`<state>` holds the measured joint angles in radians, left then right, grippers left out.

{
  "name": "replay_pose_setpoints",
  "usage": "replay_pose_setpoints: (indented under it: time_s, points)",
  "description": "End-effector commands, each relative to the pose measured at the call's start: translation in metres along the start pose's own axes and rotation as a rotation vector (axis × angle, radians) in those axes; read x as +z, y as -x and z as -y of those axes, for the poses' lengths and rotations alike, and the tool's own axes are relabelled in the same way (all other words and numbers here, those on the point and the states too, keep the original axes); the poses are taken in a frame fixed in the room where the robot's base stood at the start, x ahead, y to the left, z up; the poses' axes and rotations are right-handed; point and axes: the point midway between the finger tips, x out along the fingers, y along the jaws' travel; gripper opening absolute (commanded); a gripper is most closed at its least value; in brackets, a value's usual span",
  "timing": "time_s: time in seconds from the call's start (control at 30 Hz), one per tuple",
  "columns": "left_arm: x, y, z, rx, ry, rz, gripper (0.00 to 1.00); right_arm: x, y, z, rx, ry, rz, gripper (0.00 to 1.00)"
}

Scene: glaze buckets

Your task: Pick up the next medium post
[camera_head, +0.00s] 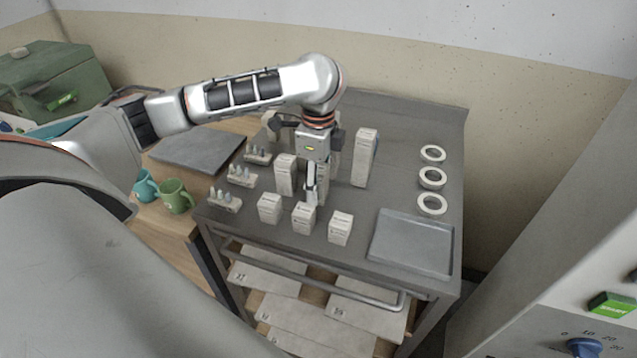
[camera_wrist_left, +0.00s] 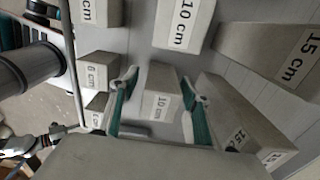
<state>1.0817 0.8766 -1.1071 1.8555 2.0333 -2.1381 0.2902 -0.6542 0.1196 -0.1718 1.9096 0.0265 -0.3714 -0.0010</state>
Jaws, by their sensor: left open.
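The medium posts are pale grey blocks labelled 10 cm. One medium post (camera_wrist_left: 158,82) stands between the fingers of my left gripper (camera_wrist_left: 158,108) in the wrist view, with gaps visible beside it. In the head view my left gripper (camera_head: 315,186) points down from above among the posts and partly hides this post. Another medium post (camera_head: 287,174) stands just left of the gripper; a 10 cm label (camera_wrist_left: 182,22) shows at the top of the wrist view. My left gripper is open. My right gripper is not in view.
Shorter posts (camera_head: 303,217) stand in a row in front; a tall post (camera_head: 365,157) stands close right. White rings (camera_head: 432,179) and a shallow tray (camera_head: 412,243) lie on the right of the grey table (camera_head: 400,110). Small cone racks (camera_head: 242,175) line the left.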

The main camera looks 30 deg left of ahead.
Motion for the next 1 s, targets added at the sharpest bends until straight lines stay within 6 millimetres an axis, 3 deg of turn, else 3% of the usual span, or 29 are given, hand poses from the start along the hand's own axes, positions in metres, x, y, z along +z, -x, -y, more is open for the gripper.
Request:
replay_pose_setpoints:
  time_s: [0.3, 0.47, 0.5, 1.0]
  points:
    - [0.0, -0.004, 0.0, -0.001, 0.0, -0.001, 0.45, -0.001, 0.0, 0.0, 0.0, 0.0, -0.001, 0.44]
    - [0.0, -0.004, 0.0, -0.001, 0.0, -0.001, 0.03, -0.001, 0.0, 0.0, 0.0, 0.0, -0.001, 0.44]
    - [0.0, -0.004, 0.0, -0.001, 0.0, -0.001, 0.0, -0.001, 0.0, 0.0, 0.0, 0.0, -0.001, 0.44]
    - [0.0, 0.008, 0.002, -0.005, 0.0, -0.001, 0.0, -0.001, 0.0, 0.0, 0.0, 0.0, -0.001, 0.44]
